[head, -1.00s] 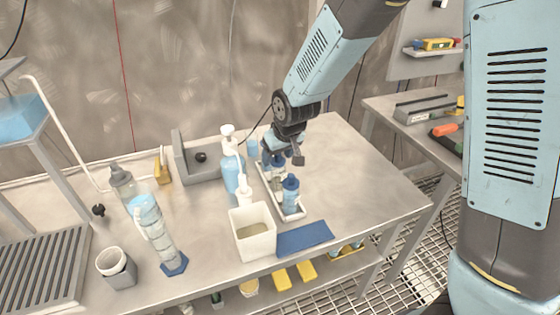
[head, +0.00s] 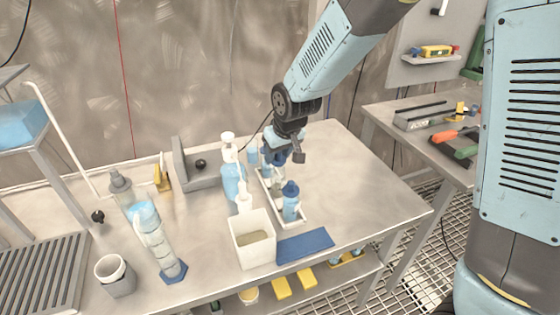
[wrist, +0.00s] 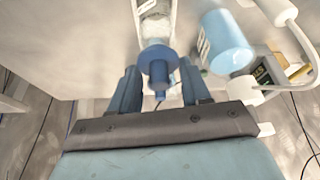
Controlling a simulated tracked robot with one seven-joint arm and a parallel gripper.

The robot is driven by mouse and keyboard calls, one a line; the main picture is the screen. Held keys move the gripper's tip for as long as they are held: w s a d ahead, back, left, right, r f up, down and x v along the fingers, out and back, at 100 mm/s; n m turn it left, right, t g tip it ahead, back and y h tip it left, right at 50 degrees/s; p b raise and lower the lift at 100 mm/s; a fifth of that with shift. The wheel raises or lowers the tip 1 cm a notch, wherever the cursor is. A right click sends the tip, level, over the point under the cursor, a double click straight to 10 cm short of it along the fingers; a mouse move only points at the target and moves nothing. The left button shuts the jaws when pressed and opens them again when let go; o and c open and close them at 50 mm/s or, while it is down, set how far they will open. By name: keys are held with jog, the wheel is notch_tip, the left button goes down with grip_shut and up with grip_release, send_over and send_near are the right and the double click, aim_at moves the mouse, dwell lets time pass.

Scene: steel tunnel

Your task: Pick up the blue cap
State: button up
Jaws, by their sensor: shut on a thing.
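My gripper (head: 277,156) is over the back part of a narrow white tray (head: 303,218) on the steel table. In the wrist view its blue fingers (wrist: 160,92) are on either side of the blue cap (wrist: 157,66), and they are shut on it. A clear bottle (wrist: 155,27) lies in line beyond the cap; I cannot tell if they are still joined. In the head view the fingers hide the held cap. A blue bottle with a dark blue cap (head: 290,187) stands upright in the tray's front end, apart from my gripper.
A pump bottle (head: 230,180) and a wash bottle (head: 244,202) stand close left of the tray. A white bin (head: 253,249) and a blue mat (head: 305,246) are in front. A tall cylinder (head: 156,240) is further left. The table's right side is clear.

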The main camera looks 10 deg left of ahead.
jog(key=s+d+r, duration=0.3)
jog(key=d+r, duration=0.7)
jog(key=d, duration=0.3)
jog(key=shift+s+d, duration=0.25)
jog(key=shift+d, duration=0.05)
